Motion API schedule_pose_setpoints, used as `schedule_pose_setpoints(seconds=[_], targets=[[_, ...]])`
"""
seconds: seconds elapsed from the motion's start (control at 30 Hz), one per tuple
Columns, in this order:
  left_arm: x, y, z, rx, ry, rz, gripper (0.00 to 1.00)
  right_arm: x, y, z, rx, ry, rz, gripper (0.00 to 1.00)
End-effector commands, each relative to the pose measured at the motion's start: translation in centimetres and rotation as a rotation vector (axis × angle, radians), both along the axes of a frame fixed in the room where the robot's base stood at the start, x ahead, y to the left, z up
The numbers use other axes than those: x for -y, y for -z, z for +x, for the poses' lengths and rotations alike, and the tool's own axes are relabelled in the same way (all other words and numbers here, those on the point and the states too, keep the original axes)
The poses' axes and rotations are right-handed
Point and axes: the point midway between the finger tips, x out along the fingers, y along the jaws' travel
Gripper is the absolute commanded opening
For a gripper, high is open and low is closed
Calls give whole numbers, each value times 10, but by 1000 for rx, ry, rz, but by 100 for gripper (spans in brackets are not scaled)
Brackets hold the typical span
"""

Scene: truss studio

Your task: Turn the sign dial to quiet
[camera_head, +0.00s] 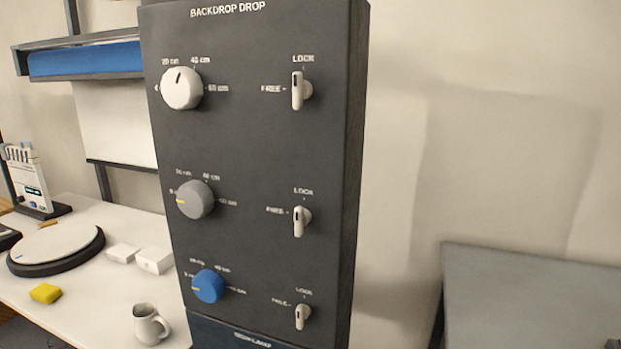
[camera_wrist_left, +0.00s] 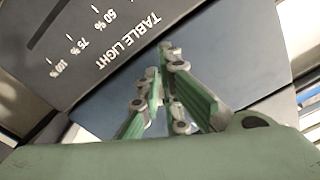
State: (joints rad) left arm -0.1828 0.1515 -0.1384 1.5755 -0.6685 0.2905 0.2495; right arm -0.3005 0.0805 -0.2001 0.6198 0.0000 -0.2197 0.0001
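No dial with a "quiet" mark can be made out in either view. A dark blue panel (camera_head: 225,335) shows at the bottom of the tall dark board (camera_head: 250,150) in the head view. Its label is cut off and hard to read, and any dial on it is out of frame. My left gripper (camera_wrist_left: 164,64) shows in the left wrist view, its green-padded fingers pointing toward a blue-grey surface. They look narrow at the tips; whether they meet is unclear. I see nothing held. My right gripper is in neither view.
The board carries a white knob (camera_head: 181,88), a grey knob (camera_head: 195,199), a blue knob (camera_head: 208,286) and lock switches. A "TABLE LIGHT" panel (camera_wrist_left: 110,45) is close to my left gripper. A white table (camera_head: 85,300) holds a mug (camera_head: 148,325) and yellow block (camera_head: 45,293).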

Motion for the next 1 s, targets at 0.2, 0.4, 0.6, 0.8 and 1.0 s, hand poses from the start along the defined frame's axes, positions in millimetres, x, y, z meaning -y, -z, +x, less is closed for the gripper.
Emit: schedule_pose_setpoints(seconds=[0.2,0.4,0.6,0.8,1.0], targets=[[-2,2,-20,-7,6,2,0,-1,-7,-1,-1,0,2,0],[-12,3,-43,-9,5,2,0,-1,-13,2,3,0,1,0],[-17,4,-56,-8,3,2,0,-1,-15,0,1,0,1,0],[-18,4,-57,-7,4,3,0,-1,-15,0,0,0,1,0],[-22,23,-59,-51,-14,-3,0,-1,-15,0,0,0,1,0]])
